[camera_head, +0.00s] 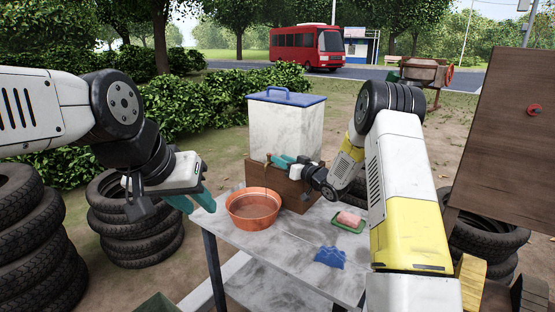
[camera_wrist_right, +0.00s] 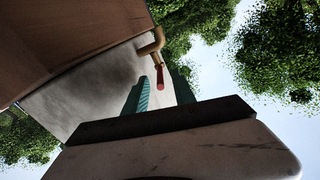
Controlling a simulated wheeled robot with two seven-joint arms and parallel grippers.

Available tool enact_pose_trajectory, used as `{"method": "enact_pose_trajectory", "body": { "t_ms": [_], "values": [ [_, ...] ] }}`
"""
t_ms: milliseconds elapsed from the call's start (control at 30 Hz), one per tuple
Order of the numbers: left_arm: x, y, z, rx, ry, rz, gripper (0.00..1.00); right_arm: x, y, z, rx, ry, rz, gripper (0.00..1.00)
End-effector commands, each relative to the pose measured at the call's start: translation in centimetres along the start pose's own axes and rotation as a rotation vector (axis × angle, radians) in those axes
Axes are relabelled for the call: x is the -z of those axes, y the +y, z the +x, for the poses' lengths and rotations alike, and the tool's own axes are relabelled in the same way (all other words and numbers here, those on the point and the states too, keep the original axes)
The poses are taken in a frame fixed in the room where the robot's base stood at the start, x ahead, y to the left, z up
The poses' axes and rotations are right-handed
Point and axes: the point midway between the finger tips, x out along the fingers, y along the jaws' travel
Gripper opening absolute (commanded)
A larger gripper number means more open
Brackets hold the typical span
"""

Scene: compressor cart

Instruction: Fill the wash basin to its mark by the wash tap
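The orange wash basin (camera_head: 253,207) stands on the grey table, in front of a white tank (camera_head: 285,125) with a blue lid. I cannot make out water or the mark in it. In the right wrist view, a brass tap (camera_wrist_right: 151,46) with a red-tipped lever (camera_wrist_right: 160,82) sticks out by the tank. My right gripper (camera_head: 287,163) is at the tank's base, above and behind the basin. Its teal fingers are apart, with the lever between them in the wrist view; I see no clear contact. My left gripper (camera_head: 193,201) is open and empty, left of the basin.
The tank rests on a brown wooden box (camera_head: 296,192). A pink sponge on a green dish (camera_head: 347,223) and a blue cloth (camera_head: 330,257) lie on the table (camera_head: 275,275). Tyre stacks (camera_head: 130,225) stand at left, more at right. A brown board (camera_head: 510,140) rises at right.

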Motion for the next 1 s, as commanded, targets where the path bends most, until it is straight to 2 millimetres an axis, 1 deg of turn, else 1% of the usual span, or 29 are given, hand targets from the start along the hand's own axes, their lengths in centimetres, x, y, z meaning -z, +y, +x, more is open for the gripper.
{"method": "enact_pose_trajectory", "body": {
  "t_ms": [33, 100, 200, 300, 433, 633, 667, 733, 767, 800, 867, 1000],
  "values": [
    [0.0, 0.0, 0.0, 0.000, 0.000, 0.000, 0.32, 0.1, 0.1, -1.0, -0.003, 0.001, 0.001, 0.32],
    [0.0, 0.0, 0.0, 0.000, 0.000, 0.000, 0.32, 0.1, 0.1, -2.3, -0.003, 0.000, 0.000, 0.32],
    [0.0, 0.0, 0.0, 0.000, 0.000, 0.000, 0.32, 0.1, 0.1, -3.8, -0.002, 0.001, 0.001, 0.32],
    [0.0, 0.0, 0.0, 0.000, 0.000, 0.000, 0.32, 0.0, 0.1, -4.8, -0.002, -0.001, 0.001, 0.32],
    [0.0, 0.0, 0.0, 0.000, 0.000, 0.000, 0.32, 0.0, 0.0, -5.3, 0.000, 0.001, -0.001, 0.32],
    [0.0, 0.0, 0.0, 0.000, 0.000, 0.000, 0.32, 0.0, 0.0, -5.4, 0.000, 0.001, -0.001, 0.32],
    [0.0, 0.0, 0.0, 0.000, 0.000, 0.000, 0.32, 0.0, 0.0, -5.3, 0.000, 0.001, -0.001, 0.28],
    [0.0, 0.0, 0.0, 0.000, 0.000, 0.000, 0.32, 0.3, -0.1, -5.3, -0.004, -0.001, -0.015, 0.14],
    [0.0, 0.0, 0.0, 0.000, 0.000, 0.000, 0.32, 0.5, -0.3, -5.3, -0.011, -0.003, -0.031, 0.08],
    [0.0, 0.0, 0.0, 0.000, 0.000, 0.000, 0.32, 1.0, -0.6, -5.3, -0.022, -0.008, -0.067, 0.00],
    [0.0, 0.0, 0.0, 0.000, 0.000, 0.000, 0.32, 2.0, -1.2, -5.4, -0.051, -0.023, -0.151, 0.00],
    [0.0, 0.0, 0.0, 0.000, 0.000, 0.000, 0.32, 4.5, -3.3, -6.2, -0.132, -0.094, -0.409, 0.00]
  ]
}}
